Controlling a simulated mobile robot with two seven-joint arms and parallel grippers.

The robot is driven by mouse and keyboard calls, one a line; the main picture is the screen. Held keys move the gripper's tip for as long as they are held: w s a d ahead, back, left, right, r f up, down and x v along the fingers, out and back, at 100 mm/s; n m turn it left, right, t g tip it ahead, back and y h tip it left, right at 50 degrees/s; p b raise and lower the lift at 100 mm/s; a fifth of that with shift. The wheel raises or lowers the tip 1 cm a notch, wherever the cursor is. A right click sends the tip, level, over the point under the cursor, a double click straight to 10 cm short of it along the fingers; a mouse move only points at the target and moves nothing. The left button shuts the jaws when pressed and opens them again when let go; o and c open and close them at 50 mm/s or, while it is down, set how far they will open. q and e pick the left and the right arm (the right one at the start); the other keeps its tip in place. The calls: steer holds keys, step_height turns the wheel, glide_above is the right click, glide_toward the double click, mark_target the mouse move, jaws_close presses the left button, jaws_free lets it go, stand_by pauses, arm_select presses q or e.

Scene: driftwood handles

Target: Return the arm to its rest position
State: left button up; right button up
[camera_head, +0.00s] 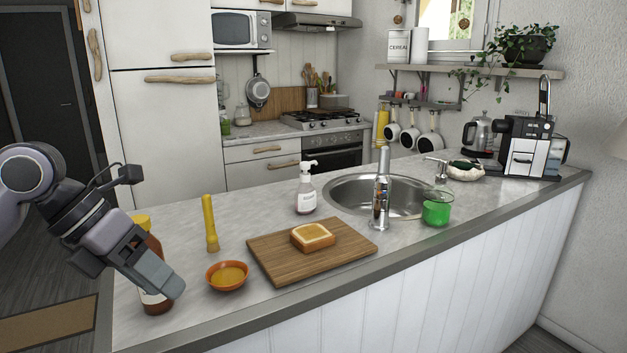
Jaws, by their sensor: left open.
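My left gripper (163,283) reaches in from the left over the near left end of the counter. It is open, with its fingers in front of a brown bottle with a yellow cap (153,300). The gripper hides part of the bottle, and I cannot tell whether they touch. The bottle stands upright on the counter. My left arm (35,175) is bent at the left edge of the view. My right gripper is not in view.
Near the gripper are an orange bowl (228,276), a yellow flashlight-like object (209,224) and a cutting board (346,260) with toast (312,236). A soap bottle (306,190), sink (345,195), green cup (437,208) and coffee machine (525,150) stand farther right. Floor shows at left.

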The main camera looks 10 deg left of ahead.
arm_select(q)
steer(key=d+f+n+t+h, duration=0.2)
steer(key=d+n+h, duration=0.3)
steer(key=d+h, duration=0.2)
steer(key=d+f+n+t+h, duration=0.2)
steer(key=d+n+h, duration=0.2)
steer(key=d+h, duration=0.35)
steer(key=a+f+n+t+y, duration=0.3)
steer(key=f+n+t+y, duration=0.3)
steer(key=f+n, duration=0.4)
steer(key=a+f+n+t+y, duration=0.4)
steer(key=f+n+y, duration=0.5)
steer(key=n, duration=0.4)
steer(key=s+f+n+g+y, duration=0.3)
steer(key=s+f+n+g, duration=0.2)
steer(key=s+f, duration=0.7)
step_height(320, 180, down, 4)
steer(key=shift+s+r+g, duration=0.15)
steer(key=shift+s+g, duration=0.2)
steer(key=shift+g, duration=0.45)
